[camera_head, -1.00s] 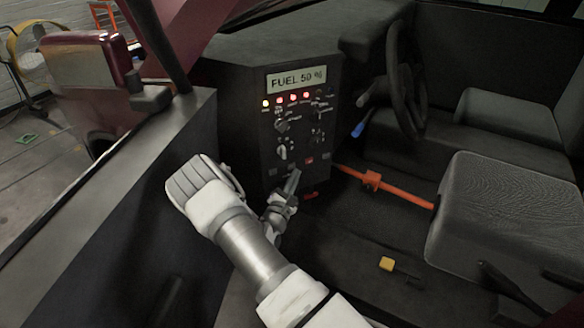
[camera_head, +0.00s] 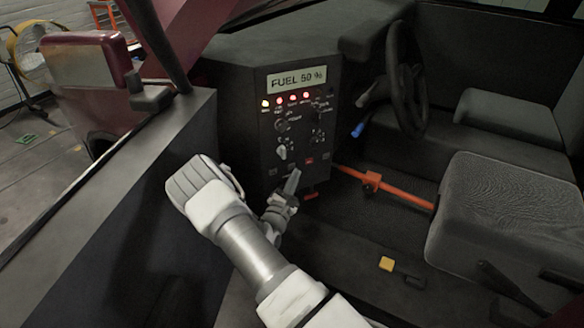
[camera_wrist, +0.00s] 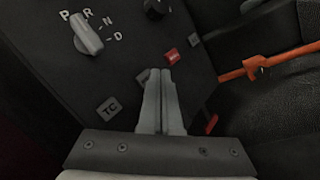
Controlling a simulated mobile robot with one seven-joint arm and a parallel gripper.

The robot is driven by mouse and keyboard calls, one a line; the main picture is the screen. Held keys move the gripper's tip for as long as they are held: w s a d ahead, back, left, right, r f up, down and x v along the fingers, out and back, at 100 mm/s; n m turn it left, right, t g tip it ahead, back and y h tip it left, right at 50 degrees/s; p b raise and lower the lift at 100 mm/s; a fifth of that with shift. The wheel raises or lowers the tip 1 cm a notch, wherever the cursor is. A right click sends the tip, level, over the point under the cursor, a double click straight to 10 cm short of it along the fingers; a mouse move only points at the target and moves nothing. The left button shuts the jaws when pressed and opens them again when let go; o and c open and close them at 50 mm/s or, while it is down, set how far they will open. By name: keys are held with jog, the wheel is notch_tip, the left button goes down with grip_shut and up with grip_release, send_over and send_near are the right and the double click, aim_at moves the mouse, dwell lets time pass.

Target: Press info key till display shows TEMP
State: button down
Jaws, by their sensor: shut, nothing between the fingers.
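The display (camera_head: 297,78) at the top of the dark control panel reads "FUEL 50 %". My gripper (camera_head: 294,174) is shut and empty, with its fingertips at the lower part of the panel. In the wrist view the fingertips (camera_wrist: 159,72) lie over a small grey key (camera_wrist: 143,75), which they partly hide. I cannot read its label, nor tell whether the tips touch or press it. No key with a readable "info" label shows.
A "TC" key (camera_wrist: 108,107) lies left of the fingers, a red key (camera_wrist: 171,56) beyond them and a P-R-N-D selector (camera_wrist: 86,34) at upper left. An orange lever (camera_head: 372,182) is right of the panel. A seat (camera_head: 505,215) stands at right.

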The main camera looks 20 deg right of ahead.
jog(key=shift+w, duration=0.15)
dwell(0.5)
jog(key=shift+w, duration=0.3)
jog(key=shift+w+b, duration=0.3)
jog(key=shift+w, duration=0.05)
dwell(0.6)
jog(key=shift+s+p, duration=0.45)
jog(key=shift+s, duration=0.35)
jog(key=shift+s+d+p, duration=0.1)
jog(key=shift+s+p, duration=1)
jog(key=shift+s, duration=1.4)
